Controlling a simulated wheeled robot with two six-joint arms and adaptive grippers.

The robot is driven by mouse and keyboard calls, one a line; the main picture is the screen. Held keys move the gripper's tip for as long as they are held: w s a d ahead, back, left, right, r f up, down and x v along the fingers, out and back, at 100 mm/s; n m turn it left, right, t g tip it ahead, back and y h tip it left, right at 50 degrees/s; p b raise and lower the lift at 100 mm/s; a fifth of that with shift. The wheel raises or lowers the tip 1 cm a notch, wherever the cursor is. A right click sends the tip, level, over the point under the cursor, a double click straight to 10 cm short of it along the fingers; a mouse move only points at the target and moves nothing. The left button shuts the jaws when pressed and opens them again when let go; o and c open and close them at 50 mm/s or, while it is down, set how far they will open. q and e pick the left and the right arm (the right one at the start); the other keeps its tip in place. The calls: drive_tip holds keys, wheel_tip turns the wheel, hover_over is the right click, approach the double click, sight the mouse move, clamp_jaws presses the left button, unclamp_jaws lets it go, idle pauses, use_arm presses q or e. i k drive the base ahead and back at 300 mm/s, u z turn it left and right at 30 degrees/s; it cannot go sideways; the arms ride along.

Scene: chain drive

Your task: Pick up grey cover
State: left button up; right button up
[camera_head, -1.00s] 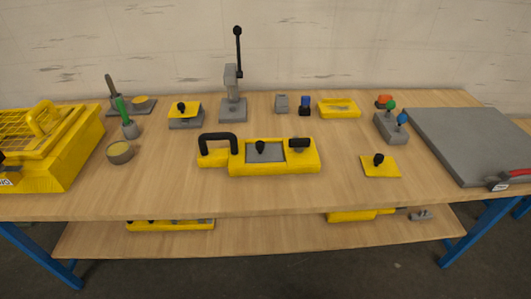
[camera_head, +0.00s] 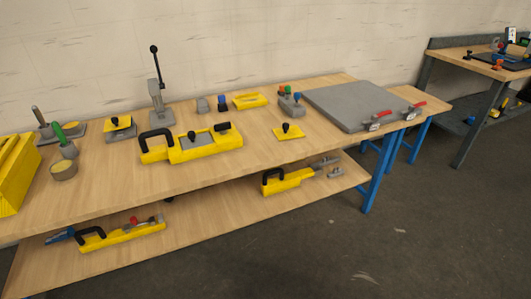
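A grey plate with a black knob (camera_head: 196,141) sits in the top of a long yellow housing (camera_head: 225,147) with a black handle, in the middle of the wooden bench. A large flat grey slab (camera_head: 350,100) lies at the bench's right end, with red-handled clamps (camera_head: 380,119) along its front edge. I cannot tell for sure which of the two is the grey cover. Neither of my grippers is in view.
The wooden bench (camera_head: 120,184) also bears a lever press (camera_head: 158,95), a yellow plate with a black knob (camera_head: 288,132) and a yellow box (camera_head: 12,175). The lower shelf (camera_head: 215,222) holds yellow tools. A second bench (camera_head: 455,55) stands right. The floor in front is clear.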

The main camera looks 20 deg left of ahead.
sight(192, 140)
drive_tip(key=u, duration=1.7)
drive_tip(key=k, duration=0.1)
drive_tip(key=z, duration=2.4)
drive_tip(key=i, duration=1.4)
drive_tip(key=u, duration=0.95)
drive_tip(key=i, duration=0.8)
drive_tip(key=u, duration=0.9)
